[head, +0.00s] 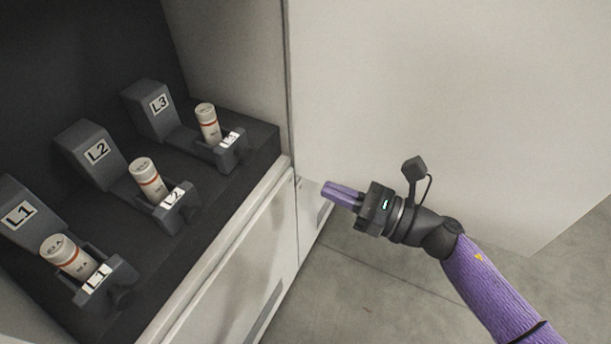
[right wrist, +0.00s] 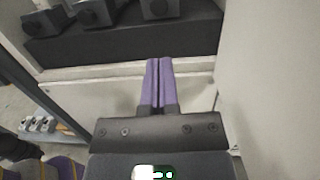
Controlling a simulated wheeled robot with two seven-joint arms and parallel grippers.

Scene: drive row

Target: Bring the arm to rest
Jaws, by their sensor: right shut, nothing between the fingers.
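My right gripper (head: 341,193) is shut and empty. In the head view it hangs in front of the white wall, to the right of the shelf with the holders, touching nothing that I can see. In the right wrist view its two purple fingers (right wrist: 160,85) lie side by side, with the white cabinet front beyond them. My right arm comes in from the lower right. My left gripper is not in view.
A dark shelf (head: 262,138) bears three grey holders labelled L1 (head: 108,284), L2 (head: 178,208) and L3 (head: 228,152), each with a white cylinder. A white panel (head: 450,90) stands behind my right arm. Grey floor (head: 350,290) lies open below.

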